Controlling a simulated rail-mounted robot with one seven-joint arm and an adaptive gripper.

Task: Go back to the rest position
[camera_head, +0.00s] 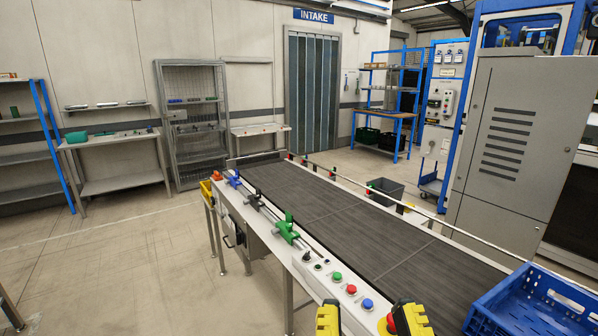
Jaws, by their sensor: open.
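My gripper (367,318) shows at the bottom edge of the head view as two yellow and black fingers. The rest of my arm is out of view. The conveyor (345,212) has a dark grey belt that is bare along its visible length. A blue crate (545,300) is at the bottom right, at the near end of the belt, partly cut off by the frame edge.
Green (287,230), black (253,200) and blue (233,179) fixtures line the conveyor's left rail. A red button (351,289) is on the side panel. A grey cabinet (515,140) stands right of the belt. The floor at left is clear.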

